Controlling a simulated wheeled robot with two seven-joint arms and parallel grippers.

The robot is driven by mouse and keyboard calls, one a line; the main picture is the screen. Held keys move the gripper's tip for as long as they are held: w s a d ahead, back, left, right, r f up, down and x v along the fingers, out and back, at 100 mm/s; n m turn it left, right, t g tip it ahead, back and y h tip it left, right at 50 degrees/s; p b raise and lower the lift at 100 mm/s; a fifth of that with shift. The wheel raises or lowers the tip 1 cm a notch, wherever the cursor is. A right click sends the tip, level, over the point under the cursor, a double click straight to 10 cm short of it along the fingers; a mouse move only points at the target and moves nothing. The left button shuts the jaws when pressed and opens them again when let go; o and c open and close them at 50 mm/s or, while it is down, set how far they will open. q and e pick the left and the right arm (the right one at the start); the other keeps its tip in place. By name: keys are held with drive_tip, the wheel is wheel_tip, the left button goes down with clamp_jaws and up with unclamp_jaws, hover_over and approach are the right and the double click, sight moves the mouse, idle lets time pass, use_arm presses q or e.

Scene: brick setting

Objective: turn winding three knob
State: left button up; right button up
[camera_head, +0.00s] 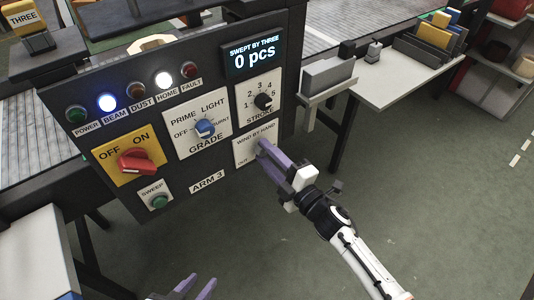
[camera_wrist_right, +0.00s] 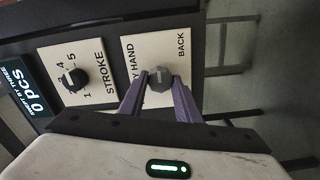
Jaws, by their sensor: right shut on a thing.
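The winding knob is a small grey knob (camera_wrist_right: 158,90) on the white "WIND BY HAND" plate (camera_head: 241,150), which also shows in the right wrist view (camera_wrist_right: 183,60) with the word "BACK". My right gripper (camera_head: 262,145) is at this plate and shut on the knob, with one purple finger on each side in the right wrist view (camera_wrist_right: 159,77). In the head view the fingers mostly hide the knob. My left gripper (camera_head: 195,286) is at the bottom edge of the head view, away from the panel, its two fingers apart with nothing seen between them.
The black panel has a red OFF/ON switch (camera_head: 137,162), a blue GRADE knob (camera_head: 205,127), a black STROKE knob (camera_head: 263,101), a green SWEEP button (camera_head: 159,202) and a display (camera_head: 252,55) reading "0 pcs". The BEAM and HOME lamps are lit. Open floor lies to the right.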

drive_tip(key=o, duration=1.1)
drive_tip(key=shift+c, duration=0.2)
drive_tip(key=v, duration=1)
drive_tip(key=shift+s, duration=0.15)
drive_tip(key=shift+d, duration=0.15)
drive_tip(key=s+d+f+m+g+h, duration=0.3)
drive_tip(key=s+f+m, duration=0.4)
drive_tip(key=s+m, duration=0.3)
drive_tip(key=s+d+f+m+g+h, duration=0.3)
drive_tip(key=s+d+f+m+h, duration=0.2)
drive_tip(key=s+d+f+m, duration=0.2)
drive_tip(key=s+f+m, duration=0.1)
drive_tip(key=s+m, duration=0.1)
drive_tip(key=m, duration=0.1)
drive_tip(key=shift+s, duration=0.35)
